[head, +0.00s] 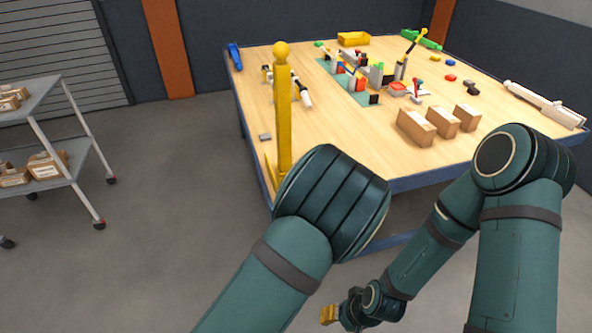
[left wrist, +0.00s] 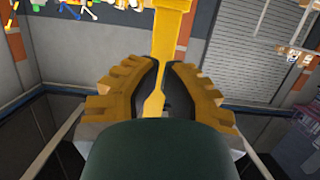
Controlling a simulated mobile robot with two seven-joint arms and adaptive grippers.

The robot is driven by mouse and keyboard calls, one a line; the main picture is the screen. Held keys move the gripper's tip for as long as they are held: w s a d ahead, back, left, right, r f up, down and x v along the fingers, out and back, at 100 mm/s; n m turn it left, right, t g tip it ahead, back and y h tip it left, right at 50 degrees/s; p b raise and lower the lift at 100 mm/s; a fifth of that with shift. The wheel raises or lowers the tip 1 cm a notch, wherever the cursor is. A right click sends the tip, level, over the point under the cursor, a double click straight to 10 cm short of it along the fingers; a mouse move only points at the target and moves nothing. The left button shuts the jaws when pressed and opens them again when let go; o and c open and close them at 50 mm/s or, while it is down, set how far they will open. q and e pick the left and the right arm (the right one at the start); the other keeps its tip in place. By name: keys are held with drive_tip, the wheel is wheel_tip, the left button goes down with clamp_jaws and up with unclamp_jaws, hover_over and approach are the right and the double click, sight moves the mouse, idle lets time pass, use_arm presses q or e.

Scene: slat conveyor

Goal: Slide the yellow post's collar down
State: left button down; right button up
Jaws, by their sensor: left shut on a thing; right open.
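The yellow post (head: 283,120) stands upright with a ball on top at the table's near left corner. I cannot clearly tell its collar from the post, as both look yellow; my left arm hides its lower end. My left gripper is hidden behind my arm in the head view. In the left wrist view, my left gripper (left wrist: 158,95) is shut on a narrow yellow part of the post (left wrist: 172,35), between two ridged yellow fingers. My right gripper (head: 328,315) is open and empty, low at the bottom, well away from the post.
The wooden table (head: 345,150) with blue edges carries three cardboard boxes (head: 416,127), a yellow bin (head: 353,38) and several coloured bricks and tools. A grey shelf cart (head: 60,165) with boxes stands at the left. The floor between cart and table is clear.

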use_arm(q)
drive_tip(key=shift+v, duration=1.1)
drive_tip(key=shift+f, duration=0.1)
drive_tip(key=s+a+f+m+g+h, duration=0.1)
drive_tip(key=s+a+f+g+h, duration=0.15)
drive_tip(key=s+a+f, duration=0.4)
drive_tip(key=s+a+f+g+h, duration=0.1)
drive_tip(key=s+a+f+g, duration=0.3)
drive_tip(key=f, duration=0.6)
drive_tip(key=s+f+g+h, duration=0.2)
drive_tip(key=s+g+h, duration=0.3)
drive_tip(key=s, duration=1.3)
drive_tip(key=shift+s+m+g, duration=0.4)
drive_tip(key=shift+g, duration=0.15)
